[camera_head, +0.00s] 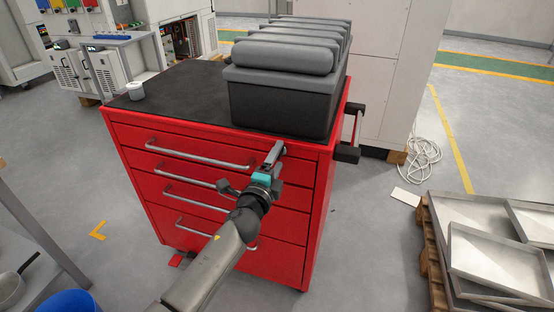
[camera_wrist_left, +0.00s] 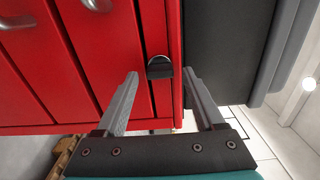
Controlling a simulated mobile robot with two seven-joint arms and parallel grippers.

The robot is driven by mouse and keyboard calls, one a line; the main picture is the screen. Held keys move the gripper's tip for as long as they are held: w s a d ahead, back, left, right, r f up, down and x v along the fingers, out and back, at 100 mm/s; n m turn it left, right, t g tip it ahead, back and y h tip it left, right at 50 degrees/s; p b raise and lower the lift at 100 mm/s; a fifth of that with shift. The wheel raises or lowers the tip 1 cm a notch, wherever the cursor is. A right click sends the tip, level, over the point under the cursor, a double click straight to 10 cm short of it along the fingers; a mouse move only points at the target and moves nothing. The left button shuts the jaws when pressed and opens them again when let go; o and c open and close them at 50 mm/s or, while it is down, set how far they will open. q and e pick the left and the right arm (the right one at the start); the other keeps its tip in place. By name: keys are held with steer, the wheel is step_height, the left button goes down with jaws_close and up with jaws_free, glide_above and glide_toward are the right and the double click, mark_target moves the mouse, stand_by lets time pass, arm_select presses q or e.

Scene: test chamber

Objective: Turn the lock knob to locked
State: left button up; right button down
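The lock knob (camera_wrist_left: 160,67) is a small dark knob with a pale rim on the red front of the tool cabinet (camera_head: 322,190). It shows in the wrist view between and a little beyond my fingertips. My left gripper (camera_head: 274,155) is at the upper right of the cabinet front. In the wrist view the left gripper (camera_wrist_left: 160,74) is open, with one finger on each side of the knob and gaps between. The gripper hides the knob in the head view. My right gripper is not in view.
Drawers with metal handles (camera_head: 200,156) lie left of the gripper. A side handle (camera_head: 350,140) sticks out at the right. Metal trays (camera_head: 490,260) lie on a pallet at lower right.

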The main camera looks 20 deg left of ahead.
arm_select(q)
steer(key=shift+s, duration=0.45)
steer(key=s+p, duration=0.1)
steer(key=s, duration=1.3)
steer(key=shift+s+a, duration=0.15)
steer(key=shift+a, duration=0.1)
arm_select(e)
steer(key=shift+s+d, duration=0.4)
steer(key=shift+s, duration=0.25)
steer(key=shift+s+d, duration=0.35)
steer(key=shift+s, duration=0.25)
